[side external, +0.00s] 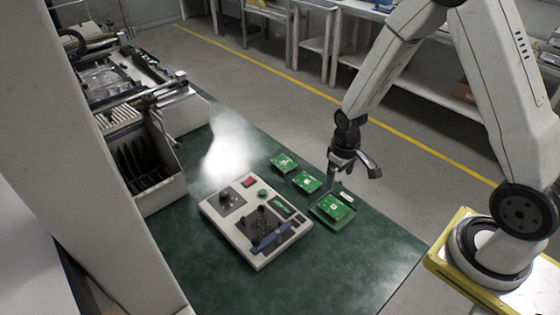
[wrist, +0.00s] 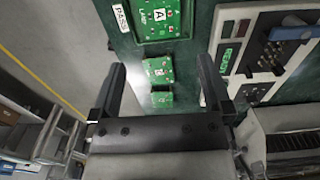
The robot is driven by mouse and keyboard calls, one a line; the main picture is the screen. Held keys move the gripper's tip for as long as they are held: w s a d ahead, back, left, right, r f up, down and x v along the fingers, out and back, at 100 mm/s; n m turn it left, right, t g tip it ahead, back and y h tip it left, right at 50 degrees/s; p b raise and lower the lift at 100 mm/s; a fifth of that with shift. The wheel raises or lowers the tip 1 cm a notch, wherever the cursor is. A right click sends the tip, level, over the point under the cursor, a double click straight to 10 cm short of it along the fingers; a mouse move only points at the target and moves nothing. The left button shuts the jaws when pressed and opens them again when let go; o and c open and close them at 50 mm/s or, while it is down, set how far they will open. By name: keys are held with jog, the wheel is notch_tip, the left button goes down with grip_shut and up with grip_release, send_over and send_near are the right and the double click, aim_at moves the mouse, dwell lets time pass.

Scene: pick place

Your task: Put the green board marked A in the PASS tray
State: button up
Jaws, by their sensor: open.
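The green board marked A (wrist: 158,14) lies in the green PASS tray (wrist: 165,40) at the top of the wrist view, with the white PASS label (wrist: 121,17) beside it. In the side view the board (side external: 334,207) also sits inside the tray (side external: 318,215), apparently flat. My gripper (side external: 352,178) is open and empty, above and just behind the tray and apart from the board. In the wrist view its fingers (wrist: 160,64) are spread wide, with nothing held between them.
Two other green boards (side external: 306,182) (side external: 284,163) lie on the green table behind the tray. A pale test fixture (side external: 243,225) with a blue lever stands left of the tray. A rack box (side external: 150,165) is farther left. The table's right front is clear.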

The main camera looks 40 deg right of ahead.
jog(key=s+a+r+t, duration=0.1)
jog(key=s+a+r, duration=0.1)
jog(key=r, duration=0.4)
jog(key=s+a+r+t, duration=0.1)
jog(key=s+a+r, duration=0.2)
jog(key=s+r, duration=0.2)
jog(key=shift+s+a+r+t, duration=0.2)
jog(key=shift+a+r+t, duration=0.1)
jog(key=shift+r, duration=0.2)
